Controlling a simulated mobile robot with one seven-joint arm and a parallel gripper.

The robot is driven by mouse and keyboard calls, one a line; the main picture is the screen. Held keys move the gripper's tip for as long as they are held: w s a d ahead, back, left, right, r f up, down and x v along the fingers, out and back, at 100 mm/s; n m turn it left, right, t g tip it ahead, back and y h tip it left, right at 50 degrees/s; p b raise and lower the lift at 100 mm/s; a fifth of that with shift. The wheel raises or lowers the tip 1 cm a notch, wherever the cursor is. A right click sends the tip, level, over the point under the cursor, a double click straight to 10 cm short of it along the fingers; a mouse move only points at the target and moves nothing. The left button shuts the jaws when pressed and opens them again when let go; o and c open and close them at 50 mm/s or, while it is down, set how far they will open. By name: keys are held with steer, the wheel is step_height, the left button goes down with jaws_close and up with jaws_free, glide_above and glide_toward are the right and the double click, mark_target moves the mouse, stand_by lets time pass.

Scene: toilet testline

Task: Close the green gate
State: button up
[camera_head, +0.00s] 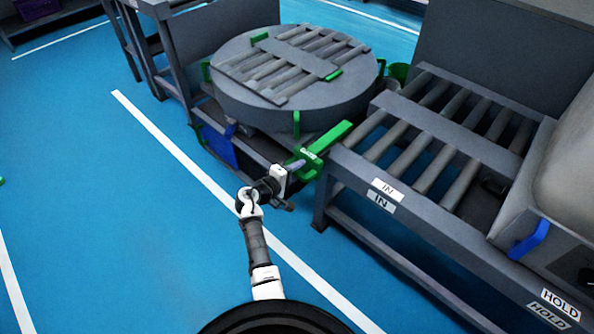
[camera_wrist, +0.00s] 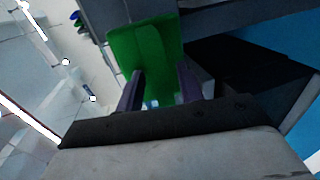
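The green gate (camera_head: 333,136) is a long green bar between the round turntable and the IN conveyor. It has a small white label on its near end. My gripper (camera_head: 299,165) is at that near end, close to or touching it. In the wrist view, the green plate of the gate (camera_wrist: 150,42) lies straight ahead of my gripper (camera_wrist: 160,72). The two dark fingers stand apart with a clear gap between them, and the green surface shows past their tips. I cannot tell whether the fingertips touch the plate.
The round grey turntable (camera_head: 235,88) with rollers on top stands behind the gripper. The IN roller conveyor (camera_head: 350,170) is to the right, with a HOLD machine (camera_head: 545,262) at its far right. A blue panel (camera_head: 220,147) hangs below the turntable. Blue floor (camera_head: 110,210) at left is clear.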

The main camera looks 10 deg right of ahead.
steer(key=v, duration=1.3)
steer(key=shift+s+a, duration=0.25)
steer(key=shift+a, duration=0.05)
steer(key=shift+r, duration=0.1)
